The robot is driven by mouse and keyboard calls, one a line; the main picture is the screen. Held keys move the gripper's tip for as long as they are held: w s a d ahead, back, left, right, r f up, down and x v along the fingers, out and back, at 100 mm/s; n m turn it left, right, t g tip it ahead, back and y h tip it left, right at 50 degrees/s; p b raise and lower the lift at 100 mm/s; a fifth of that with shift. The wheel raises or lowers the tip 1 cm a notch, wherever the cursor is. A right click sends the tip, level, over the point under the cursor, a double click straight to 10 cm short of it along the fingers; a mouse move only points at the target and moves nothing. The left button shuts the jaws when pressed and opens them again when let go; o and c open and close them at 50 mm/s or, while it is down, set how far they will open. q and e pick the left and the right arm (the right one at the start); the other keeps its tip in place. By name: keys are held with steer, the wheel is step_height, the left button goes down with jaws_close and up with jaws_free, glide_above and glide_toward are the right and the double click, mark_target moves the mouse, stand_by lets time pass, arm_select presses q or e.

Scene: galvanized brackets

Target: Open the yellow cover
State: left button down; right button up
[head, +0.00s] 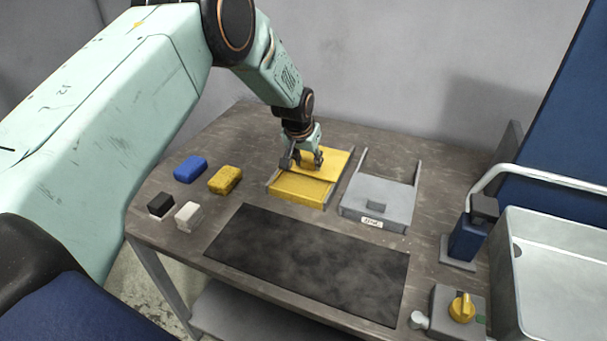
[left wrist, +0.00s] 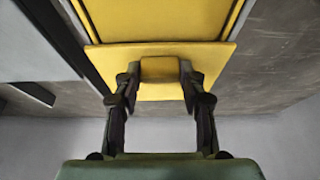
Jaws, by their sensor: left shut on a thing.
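The yellow cover (head: 336,157) is a flat plate over the rear part of a low yellow unit (head: 298,190) with side rails, at the middle back of the table. In the left wrist view the cover (left wrist: 215,62) carries a raised yellow block-like handle (left wrist: 160,69). My left gripper (head: 304,161) is shut on this handle, with one finger on each side; it also shows in the left wrist view (left wrist: 160,80). The front part of the unit lies in front of the cover's edge. The gripper hides part of the cover. My right gripper is not in view.
A grey covered unit (head: 378,200) with rails stands to the right. Blue (head: 190,168) and yellow (head: 225,180) blocks lie left. Black (head: 160,205) and white (head: 188,216) blocks stand front left. A dark mat (head: 310,262) lies in front, a metal basin (head: 560,265) at right.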

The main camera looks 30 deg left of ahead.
arm_select(q)
steer(key=shift+w+f+b, duration=0.15)
steer(key=shift+w+b, duration=0.4)
steer(key=shift+w, duration=0.85)
steer(key=shift+s, duration=0.2)
steer(key=c, duration=1.1)
jaws_free()
steer(key=o, duration=0.3)
steer(key=shift+w, duration=0.2)
steer(key=shift+o, duration=0.2)
steer(key=shift+s+r, duration=0.15)
steer(key=shift+r, duration=0.1)
